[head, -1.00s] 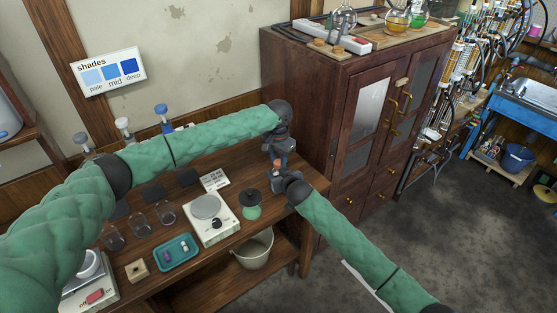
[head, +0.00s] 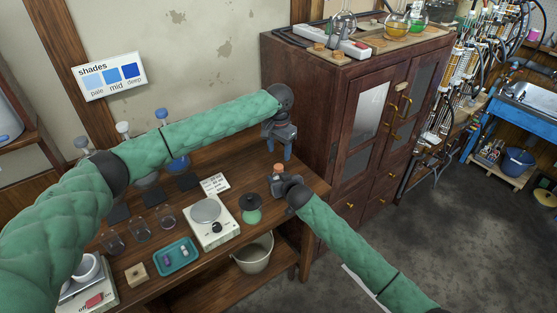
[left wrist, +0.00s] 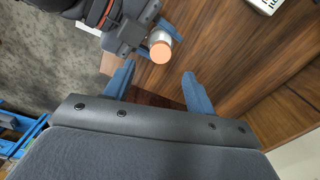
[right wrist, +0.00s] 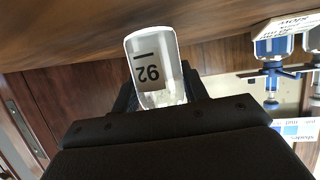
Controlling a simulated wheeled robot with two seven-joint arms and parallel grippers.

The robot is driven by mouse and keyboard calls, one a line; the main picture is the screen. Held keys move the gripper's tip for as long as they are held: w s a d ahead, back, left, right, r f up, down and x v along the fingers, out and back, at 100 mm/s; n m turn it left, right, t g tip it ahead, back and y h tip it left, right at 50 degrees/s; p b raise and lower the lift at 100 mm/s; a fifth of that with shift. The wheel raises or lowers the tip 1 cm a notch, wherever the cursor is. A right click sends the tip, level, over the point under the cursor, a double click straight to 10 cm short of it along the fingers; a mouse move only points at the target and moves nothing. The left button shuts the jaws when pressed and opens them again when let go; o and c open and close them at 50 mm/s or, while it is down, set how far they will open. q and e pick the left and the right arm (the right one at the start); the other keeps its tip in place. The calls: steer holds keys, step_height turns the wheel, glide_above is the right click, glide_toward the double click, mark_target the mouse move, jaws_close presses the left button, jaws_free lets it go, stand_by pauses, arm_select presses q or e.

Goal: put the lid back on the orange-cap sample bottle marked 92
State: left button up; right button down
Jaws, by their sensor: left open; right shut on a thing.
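The sample bottle marked 92 (right wrist: 150,72) is held by my right gripper (right wrist: 160,85), which is shut on it. The bottle is clear with a white label. Its orange cap (left wrist: 160,52) faces up in the left wrist view and appears seated on the bottle top. In the head view the cap (head: 279,167) shows just above my right gripper (head: 281,184). My left gripper (head: 280,152) is open and empty above the cap, clear of it. Its blue fingers (left wrist: 159,78) are apart in the left wrist view. The bottle's neck is hidden.
The wooden bench (head: 240,179) lies below. It carries a balance (head: 212,221), a green bottle with a black top (head: 251,208), a teal tray (head: 176,254) and glass beakers (head: 139,230). A tall cabinet (head: 310,120) stands close on the right. A bucket (head: 253,252) is below.

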arm_select(q)
steer(key=shift+w+a+r, duration=0.1)
steer(key=shift+r, duration=2.5)
arm_select(e)
steer(key=c, duration=0.7)
jaws_free()
steer(key=shift+s+d+b, duration=0.2)
steer(key=shift+s+b, duration=0.15)
steer(key=shift+s, duration=0.15)
steer(key=b+v, duration=0.2)
steer(key=v, duration=0.3)
steer(key=shift+s+d+r, duration=0.1)
steer(key=shift+s+r, duration=0.05)
steer(key=shift+s, duration=0.15)
arm_select(q)
steer(key=shift+f, duration=1.65)
arm_select(e)
steer(key=shift+s+d+r, duration=0.2)
steer(key=shift+s+r, duration=0.1)
steer(key=shift+s, duration=0.05)
steer(key=shift+s+f, duration=0.1)
